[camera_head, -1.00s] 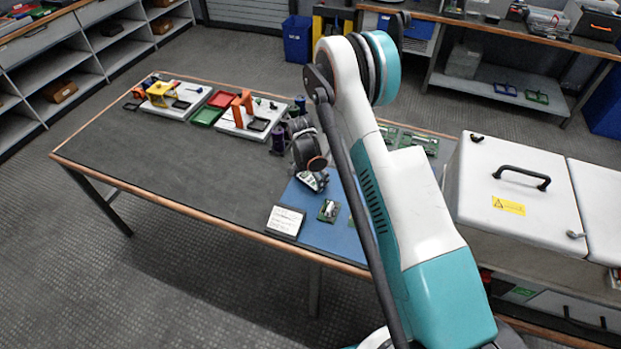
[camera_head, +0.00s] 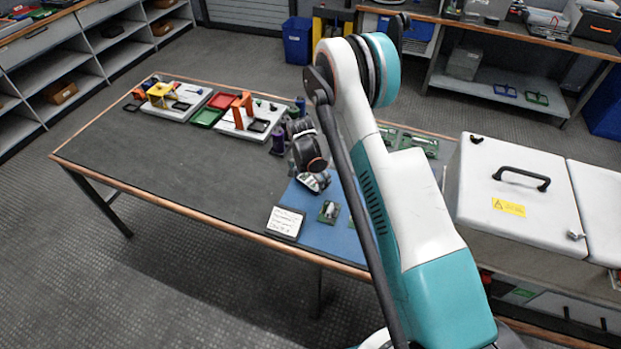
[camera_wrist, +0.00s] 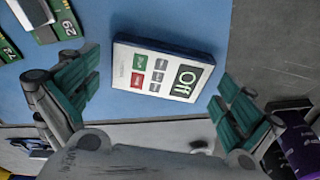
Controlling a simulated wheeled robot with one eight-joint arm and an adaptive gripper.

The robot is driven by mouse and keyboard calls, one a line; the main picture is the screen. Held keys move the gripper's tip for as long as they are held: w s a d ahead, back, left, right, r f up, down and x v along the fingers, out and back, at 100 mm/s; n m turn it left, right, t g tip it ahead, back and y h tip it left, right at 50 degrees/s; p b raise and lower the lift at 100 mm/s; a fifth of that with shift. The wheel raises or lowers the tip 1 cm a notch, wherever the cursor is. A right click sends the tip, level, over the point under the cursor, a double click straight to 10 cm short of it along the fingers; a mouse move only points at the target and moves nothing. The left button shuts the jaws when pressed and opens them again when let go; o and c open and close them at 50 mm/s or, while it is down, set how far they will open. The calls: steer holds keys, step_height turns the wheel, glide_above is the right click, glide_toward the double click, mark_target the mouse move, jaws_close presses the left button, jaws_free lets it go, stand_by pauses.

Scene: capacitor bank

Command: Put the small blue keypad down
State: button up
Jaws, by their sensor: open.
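The small keypad (camera_wrist: 164,70) shows in the wrist view, a white-faced slab with dark blue edges, a black "Off" display and several small buttons, one green and one red. It appears to lie on the blue mat (camera_wrist: 130,17). My gripper (camera_wrist: 155,88) is open, with one green-padded finger on either side of the keypad and visible gaps to both. In the head view my gripper (camera_head: 316,181) is over the mat (camera_head: 322,235) and hides the keypad.
A white label card (camera_head: 285,222) and a small green board (camera_head: 328,211) lie near the mat's front. A purple cylinder (camera_wrist: 296,140) stands close to the right finger. White trays with coloured parts (camera_head: 183,100) stand at the back left.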

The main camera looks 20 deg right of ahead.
step_height(320, 180, up, 12)
steer(key=a+p, duration=0.2)
step_height(320, 180, up, 16)
steer(key=n+t, duration=0.2)
steer(key=n, duration=0.1)
glide_above(307, 184)
steer(key=s, duration=0.4)
steer(key=s+d+r+n+y, duration=0.1)
steer(key=s+r+n, duration=0.1)
steer(key=s+r, duration=0.6)
steer(key=s+r+n+t, duration=0.2)
steer(key=s+r+n, duration=0.1)
steer(key=s, duration=0.7)
steer(key=s+d+r+n+t, duration=0.1)
steer(key=s+r+n+t, duration=0.1)
steer(key=s, duration=0.9)
steer(key=shift+r+n+y, duration=0.3)
steer(key=shift+r+n, duration=0.6)
steer(key=shift+r, duration=0.3)
